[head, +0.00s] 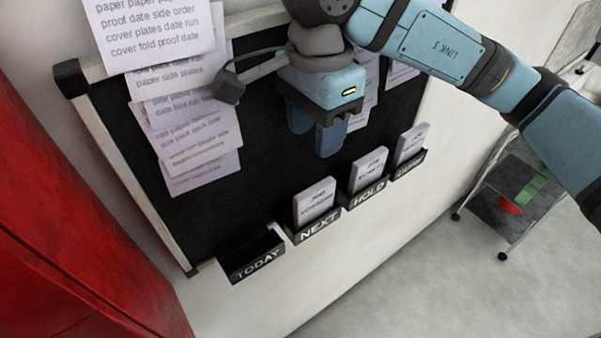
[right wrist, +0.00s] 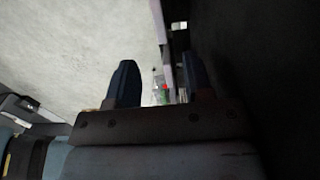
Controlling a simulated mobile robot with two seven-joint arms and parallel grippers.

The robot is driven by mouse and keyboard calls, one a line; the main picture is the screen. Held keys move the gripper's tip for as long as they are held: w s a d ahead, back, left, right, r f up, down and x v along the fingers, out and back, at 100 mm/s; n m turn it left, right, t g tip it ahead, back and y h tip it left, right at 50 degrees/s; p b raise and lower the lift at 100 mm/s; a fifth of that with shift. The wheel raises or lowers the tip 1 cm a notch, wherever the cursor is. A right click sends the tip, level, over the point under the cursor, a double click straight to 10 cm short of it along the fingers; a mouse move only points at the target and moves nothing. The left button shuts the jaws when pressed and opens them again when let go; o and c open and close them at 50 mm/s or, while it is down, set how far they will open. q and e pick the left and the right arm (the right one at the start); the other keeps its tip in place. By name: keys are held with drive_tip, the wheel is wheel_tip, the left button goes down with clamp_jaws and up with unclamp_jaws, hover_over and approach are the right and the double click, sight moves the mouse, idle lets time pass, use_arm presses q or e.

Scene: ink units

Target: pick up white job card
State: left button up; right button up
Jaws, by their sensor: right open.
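White job cards stand in labelled holders along the lower edge of a black board. One card (head: 315,200) is in the NEXT holder (head: 318,228), one card (head: 368,168) in the HOLD holder (head: 369,194), and one card (head: 411,143) in the rightmost holder (head: 409,166), whose label I cannot read. Which card is meant, I cannot tell. My right gripper (head: 316,135) is open and empty in front of the board, above the NEXT and HOLD cards and apart from them. Its two fingers show in the right wrist view (right wrist: 163,92), with no card between them. My left gripper is not seen.
The TODAY holder (head: 252,257) looks empty. Printed sheets (head: 195,140) hang on the board's left part. The black board (head: 240,205) has a light frame. A red cabinet (head: 50,220) stands at left. A dark cart (head: 510,200) stands at right on open grey floor.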

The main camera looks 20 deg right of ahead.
hover_over(315, 188)
wheel_tip(315, 188, down, 6)
drive_tip(key=shift+s+f, duration=0.1)
drive_tip(key=shift+s, duration=0.05)
drive_tip(key=shift+s+f+p, duration=0.1)
drive_tip(key=shift+f+p, duration=0.2)
drive_tip(key=shift+f, duration=0.4)
drive_tip(key=f, duration=0.2)
drive_tip(key=f+p, duration=0.1)
drive_tip(key=f, duration=0.1)
drive_tip(key=shift+w, duration=0.25)
drive_tip(key=shift+f, duration=0.55)
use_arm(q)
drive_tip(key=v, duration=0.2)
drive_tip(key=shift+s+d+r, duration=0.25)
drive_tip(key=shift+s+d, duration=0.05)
use_arm(e)
clamp_jaws()
